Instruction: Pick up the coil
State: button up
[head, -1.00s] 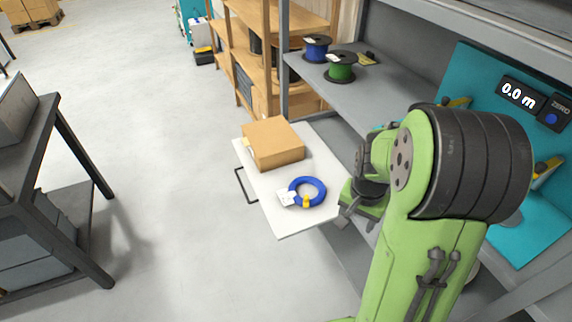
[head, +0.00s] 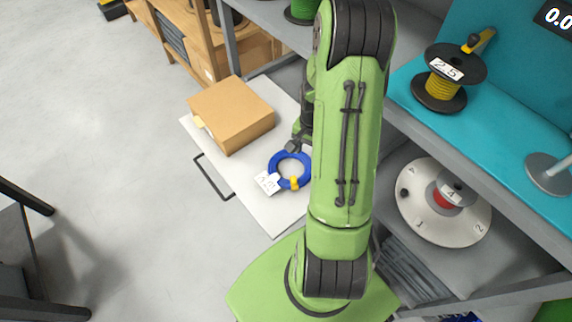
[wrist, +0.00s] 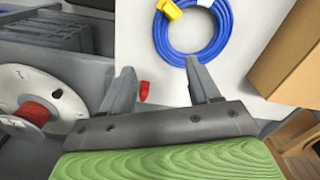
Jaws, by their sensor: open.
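The coil (head: 277,161) is a blue ring of cable with a yellow tie and a white tag, lying flat on a white board. It also shows in the wrist view (wrist: 186,52), at the top, beyond the fingertips. My gripper (wrist: 158,76) is open and empty, with its two fingers apart. Its right fingertip appears close to the coil's near edge in the wrist view; I cannot tell whether they touch. In the head view my arm hides most of the gripper, beside the coil's upper right.
A cardboard box (head: 232,115) sits on the white board (head: 262,211) close to the coil. A white reel wheel (head: 420,222) stands on the lower shelf at right. A yellow spool (head: 440,92) stands on the teal bench mat above.

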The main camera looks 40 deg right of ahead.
aim_at(307, 174)
notch_tip(307, 174, down, 13)
jog(key=b, duration=0.4)
jog(key=shift+w+d+f+b, duration=0.1)
jog(key=shift+b, duration=0.3)
jog(key=shift+r, duration=0.2)
grip_shut()
